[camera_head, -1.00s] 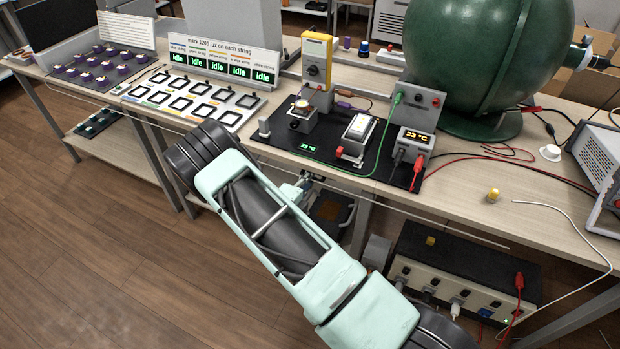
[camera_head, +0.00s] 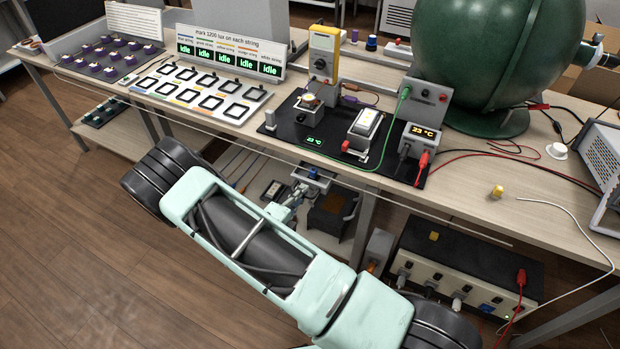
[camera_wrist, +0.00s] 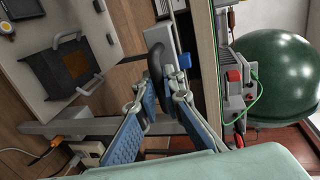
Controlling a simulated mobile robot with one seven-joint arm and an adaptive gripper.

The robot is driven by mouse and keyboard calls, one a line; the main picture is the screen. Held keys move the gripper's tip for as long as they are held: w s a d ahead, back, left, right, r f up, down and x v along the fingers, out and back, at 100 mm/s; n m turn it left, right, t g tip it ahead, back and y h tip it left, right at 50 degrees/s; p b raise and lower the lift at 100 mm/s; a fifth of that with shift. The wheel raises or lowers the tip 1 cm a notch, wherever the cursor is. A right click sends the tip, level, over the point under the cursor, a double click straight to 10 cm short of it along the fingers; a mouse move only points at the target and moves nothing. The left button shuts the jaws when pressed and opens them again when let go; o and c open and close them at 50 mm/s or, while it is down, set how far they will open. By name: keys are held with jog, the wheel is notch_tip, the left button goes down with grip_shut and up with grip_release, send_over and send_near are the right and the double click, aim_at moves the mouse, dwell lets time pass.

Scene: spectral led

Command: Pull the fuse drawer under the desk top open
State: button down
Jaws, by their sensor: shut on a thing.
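The grey fuse drawer (camera_head: 325,182) sticks out from under the front edge of the desk top (camera_head: 470,208), with a small blue piece (camera_head: 313,173) showing in it. In the wrist view the drawer (camera_wrist: 167,42) stands out beside the desk edge, with the blue piece (camera_wrist: 185,61) at its side. A dark curved handle (camera_wrist: 154,60) is on its front. My gripper (camera_wrist: 160,88) is shut on this handle; its fingertips partly hide the grip. In the head view my gripper (camera_head: 296,194) is at the drawer's front, partly hidden by my arm.
Below the desk are a dark bin with a handle (camera_head: 330,214) and a black-topped power box (camera_head: 470,262) with plugs. A desk leg (camera_head: 362,222) stands right of the drawer. A thin white cable (camera_head: 400,199) runs along the desk front. Open floor lies at left.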

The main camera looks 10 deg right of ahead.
jog(key=shift+v, duration=0.75)
jog(key=c, duration=2.3)
grip_release()
jog(key=shift+f, duration=0.15)
jog(key=shift+c, duration=0.2)
jog(key=v, duration=1.2)
